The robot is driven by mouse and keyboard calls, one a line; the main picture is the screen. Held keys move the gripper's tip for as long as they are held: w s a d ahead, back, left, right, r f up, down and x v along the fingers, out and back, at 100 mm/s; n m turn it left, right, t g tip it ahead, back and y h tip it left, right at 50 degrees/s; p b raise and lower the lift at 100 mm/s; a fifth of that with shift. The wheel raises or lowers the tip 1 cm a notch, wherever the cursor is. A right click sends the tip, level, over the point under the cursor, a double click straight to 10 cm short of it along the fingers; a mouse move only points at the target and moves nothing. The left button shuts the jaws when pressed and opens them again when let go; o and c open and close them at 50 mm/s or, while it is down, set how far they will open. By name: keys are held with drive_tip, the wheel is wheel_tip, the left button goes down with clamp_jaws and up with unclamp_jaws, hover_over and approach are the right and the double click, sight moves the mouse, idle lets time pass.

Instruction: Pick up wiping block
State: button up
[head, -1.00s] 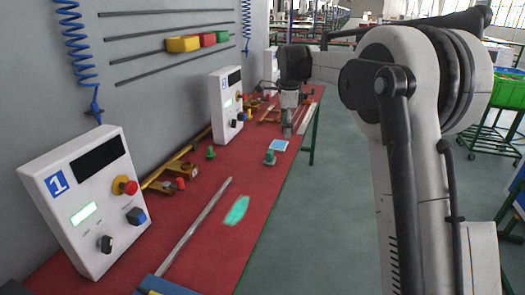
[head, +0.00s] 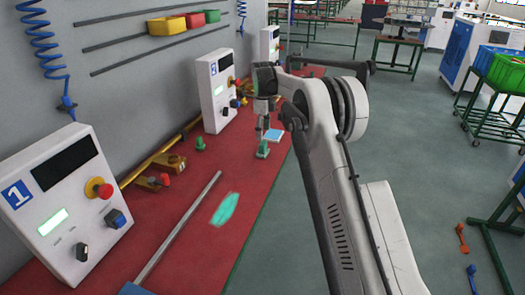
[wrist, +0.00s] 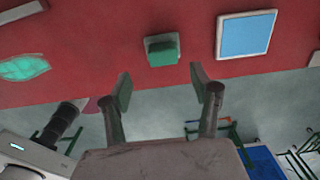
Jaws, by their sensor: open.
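The wiping block is probably the small green block on a pale base (head: 263,149), which stands on the red bench top near its right edge. In the wrist view the green block (wrist: 163,52) sits just beyond my fingertips, roughly centred between them. My gripper (wrist: 160,86) is open, with nothing between its two fingers. In the head view my gripper (head: 264,114) hangs above and slightly behind the block; the fingers are small and hard to make out there.
A blue pad with a white frame (head: 273,135) lies beside the block. A teal patch (head: 225,208) and a metal rod (head: 180,228) are nearer on the bench. A green knob-like object (head: 200,145) and control boxes (head: 213,90) stand left.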

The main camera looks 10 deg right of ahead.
sight(263, 143)
drive_tip(key=shift+w+f, duration=0.15)
drive_tip(key=shift+f, duration=1.9)
drive_tip(key=shift+w+f, duration=0.15)
drive_tip(key=shift+f, duration=1.85)
drive_tip(key=c, duration=1.2)
drive_tip(key=shift+r, duration=0.55)
wheel_tip(263, 143, up, 3)
drive_tip(key=shift+f, duration=0.2)
drive_tip(key=s+a+r, duration=0.1)
drive_tip(key=a+r, duration=0.1)
drive_tip(key=a, duration=0.1)
drive_tip(key=s+a+r, duration=0.1)
drive_tip(key=a+r, duration=0.2)
drive_tip(key=a, duration=0.1)
drive_tip(key=s+a+r, duration=0.2)
drive_tip(key=a, duration=0.2)
drive_tip(key=shift+r, duration=0.15)
